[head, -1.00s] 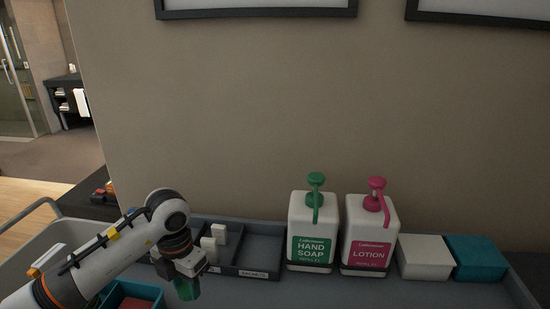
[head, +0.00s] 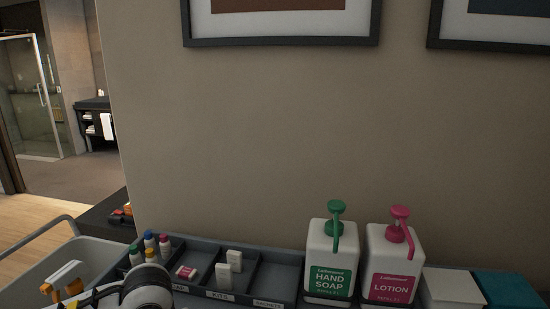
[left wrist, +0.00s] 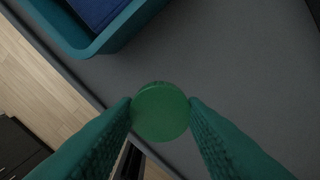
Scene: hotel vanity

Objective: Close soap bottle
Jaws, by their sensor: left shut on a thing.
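My left gripper (left wrist: 160,112) is shut on a round green cap-like piece (left wrist: 160,110), seen face-on between the two fingertips in the left wrist view. Whether anything is attached behind it is hidden. In the head view only part of my left arm shows at the bottom left; the gripper is out of that frame. The white hand soap bottle (head: 328,282) with a green pump stands upright at the back, beside the white lotion bottle (head: 391,278) with a pink pump. My right gripper is not in view.
A dark divided organizer (head: 275,272) holds small white bottles with coloured caps (head: 150,245) and white boxes (head: 228,266). A white block (head: 450,290) and a teal block (head: 508,292) lie at the right. A teal bin (left wrist: 115,35) shows in the left wrist view, with grey surface beside it.

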